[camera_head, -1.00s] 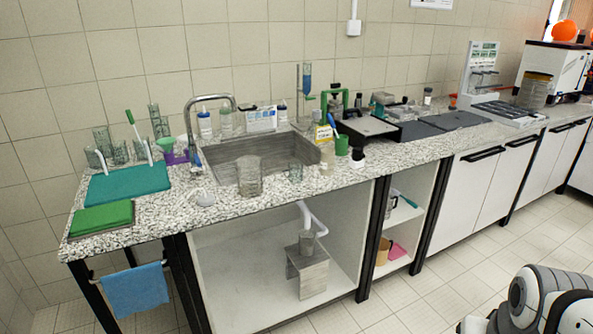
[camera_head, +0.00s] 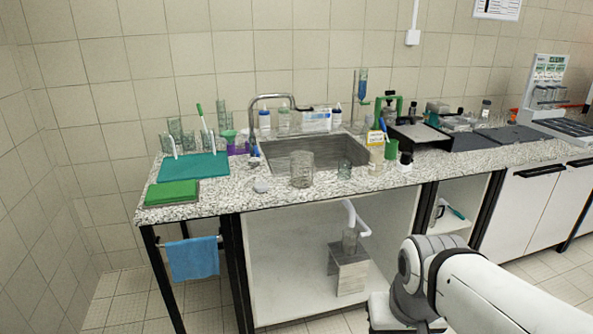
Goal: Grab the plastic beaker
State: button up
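A large clear beaker (camera_head: 302,168) stands upright on the speckled counter (camera_head: 230,205), in front of the sink (camera_head: 325,152). A smaller clear vessel (camera_head: 345,169) stands to its right, near the sink's front right corner. Another clear vessel (camera_head: 350,240) is on a grey stand below the counter, under a white drain pipe. I cannot tell by sight which of these is plastic. My arm shows at the lower right, in front of the cabinets and apart from the beakers. My gripper itself is not visible.
Several glass vessels (camera_head: 175,128) stand at the back left beside a teal mat (camera_head: 193,166) and a green pad (camera_head: 172,192). A tap (camera_head: 272,97) arches over the sink. Bottles crowd the sink's right side. A blue towel (camera_head: 193,258) hangs below the counter's left end.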

aim_at(301, 162)
jog(key=z, duration=0.05)
jog(key=i, duration=1.5)
jog(key=u, duration=0.05)
